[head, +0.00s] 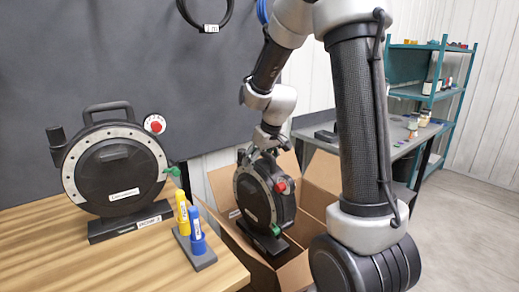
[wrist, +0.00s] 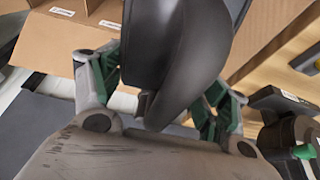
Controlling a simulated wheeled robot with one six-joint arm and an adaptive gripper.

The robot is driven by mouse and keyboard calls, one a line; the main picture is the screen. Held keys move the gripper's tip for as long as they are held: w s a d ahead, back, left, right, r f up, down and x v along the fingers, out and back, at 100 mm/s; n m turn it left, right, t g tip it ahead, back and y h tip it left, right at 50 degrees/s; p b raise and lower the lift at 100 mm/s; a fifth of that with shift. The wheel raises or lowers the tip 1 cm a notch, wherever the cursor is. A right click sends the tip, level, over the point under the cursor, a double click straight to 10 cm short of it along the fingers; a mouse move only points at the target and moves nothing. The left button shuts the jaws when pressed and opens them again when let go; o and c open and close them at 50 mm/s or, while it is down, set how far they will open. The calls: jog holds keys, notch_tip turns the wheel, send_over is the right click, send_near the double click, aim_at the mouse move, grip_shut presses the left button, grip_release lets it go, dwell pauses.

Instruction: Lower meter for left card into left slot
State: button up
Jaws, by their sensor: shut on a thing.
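A round black seed meter (head: 262,197) with a silver ring, red knob and green lever hangs upright in my gripper (head: 265,146), partly inside the left side of an open cardboard box (head: 238,246). My gripper is shut on the meter's top. In the wrist view the meter (wrist: 180,60) is a dark shape between the green-backed fingers (wrist: 160,90). A small white card (head: 234,213) shows on the box's inner wall, just left of the meter. White cards (wrist: 62,11) also show on the box edge in the wrist view. The slot floor and the meter's contact with it are hidden.
A second meter (head: 115,172) stands on the wooden table (head: 60,260) at left. A holder (head: 196,254) with yellow and blue markers sits near the table's right edge, close to the box. A grey table (head: 400,135) and teal shelves (head: 440,85) stand behind.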

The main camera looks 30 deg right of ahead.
notch_tip(320, 180, down, 35)
jog(key=shift+w+f, duration=0.1)
dwell(1.2)
jog(key=shift+f, duration=0.6)
dwell(0.6)
jog(key=o, duration=2.2)
jog(key=shift+r, duration=6)
